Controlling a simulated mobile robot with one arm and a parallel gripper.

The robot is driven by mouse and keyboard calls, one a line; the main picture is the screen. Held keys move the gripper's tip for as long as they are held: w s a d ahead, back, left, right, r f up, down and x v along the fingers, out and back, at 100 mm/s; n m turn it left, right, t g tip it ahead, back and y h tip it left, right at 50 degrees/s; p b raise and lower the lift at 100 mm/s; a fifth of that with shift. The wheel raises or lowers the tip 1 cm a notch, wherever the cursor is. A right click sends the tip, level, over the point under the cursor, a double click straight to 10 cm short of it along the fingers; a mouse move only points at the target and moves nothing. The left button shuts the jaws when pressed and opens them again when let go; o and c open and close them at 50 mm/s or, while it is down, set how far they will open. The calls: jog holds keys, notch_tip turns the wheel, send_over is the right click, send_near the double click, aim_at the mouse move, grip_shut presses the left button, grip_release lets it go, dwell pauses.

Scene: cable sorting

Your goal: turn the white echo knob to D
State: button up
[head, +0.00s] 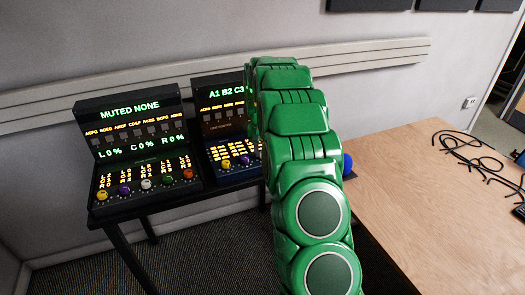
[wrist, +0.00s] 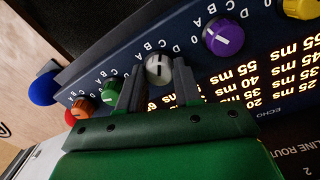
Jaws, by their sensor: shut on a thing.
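The white echo knob (wrist: 157,70) shows in the wrist view on a dark blue panel (wrist: 190,27), with the letters A to D around it. My gripper (wrist: 158,78) has one finger on each side of the knob and is shut on it. The setting its pointer marks is hard to read. In the head view my green arm hides this knob and my gripper. The panel's left part (head: 233,175), with its yellow and purple knobs, shows to the left of my arm.
In the wrist view a green knob (wrist: 111,90) and an orange knob (wrist: 78,108) lie left of the white one, a purple knob (wrist: 223,38) right. A second console (head: 148,195) has its own white knob (head: 146,184). A wooden table (head: 425,215) holds black cables (head: 465,150).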

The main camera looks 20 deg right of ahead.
aim_at(261, 152)
jog(key=m, duration=0.4)
jog(key=shift+m, duration=1.9)
jog(key=o, duration=1)
jog(key=shift+o, duration=0.2)
jog(key=shift+r, duration=0.15)
jog(key=r, duration=0.7)
jog(key=shift+w+r, duration=0.15)
jog(key=shift+w, duration=0.1)
jog(key=shift+a+r, duration=0.1)
jog(key=shift+r, duration=0.05)
